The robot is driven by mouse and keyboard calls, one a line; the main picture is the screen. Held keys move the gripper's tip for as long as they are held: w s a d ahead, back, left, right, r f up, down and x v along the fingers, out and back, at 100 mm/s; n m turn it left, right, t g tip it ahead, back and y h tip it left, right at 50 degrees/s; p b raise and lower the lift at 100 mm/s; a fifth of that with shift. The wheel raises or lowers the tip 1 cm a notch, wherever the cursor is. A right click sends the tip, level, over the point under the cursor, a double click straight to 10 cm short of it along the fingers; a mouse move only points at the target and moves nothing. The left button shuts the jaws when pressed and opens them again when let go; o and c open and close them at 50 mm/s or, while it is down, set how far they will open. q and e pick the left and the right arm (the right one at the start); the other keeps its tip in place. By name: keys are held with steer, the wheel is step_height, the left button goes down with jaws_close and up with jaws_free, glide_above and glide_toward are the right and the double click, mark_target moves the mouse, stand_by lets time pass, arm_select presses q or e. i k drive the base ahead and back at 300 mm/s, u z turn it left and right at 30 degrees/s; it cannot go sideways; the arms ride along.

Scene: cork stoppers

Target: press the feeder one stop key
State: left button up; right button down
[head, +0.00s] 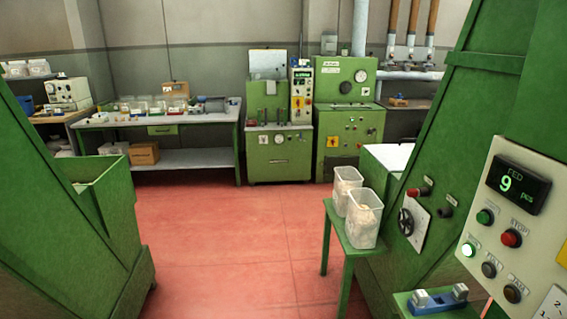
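A cream control panel (535,215) is on the green machine at the right edge. Its dark display (517,184) reads FED 9 pcs in green. Below the display are a green key (485,216) and a red key (511,239); the small label by the red key seems to read STOP. Neither of my grippers is in view.
A green stand (353,249) holds two clear bins (364,222) of pale pieces. A blue fixture with two metal blocks (440,299) sits below the panel. A green hopper (105,200) stands left. The red floor (225,240) between is clear. Benches and green machines line the back wall.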

mark_target(508, 239)
steer(key=z, duration=1.15)
steer(key=k, duration=0.15)
steer(key=z, duration=0.2)
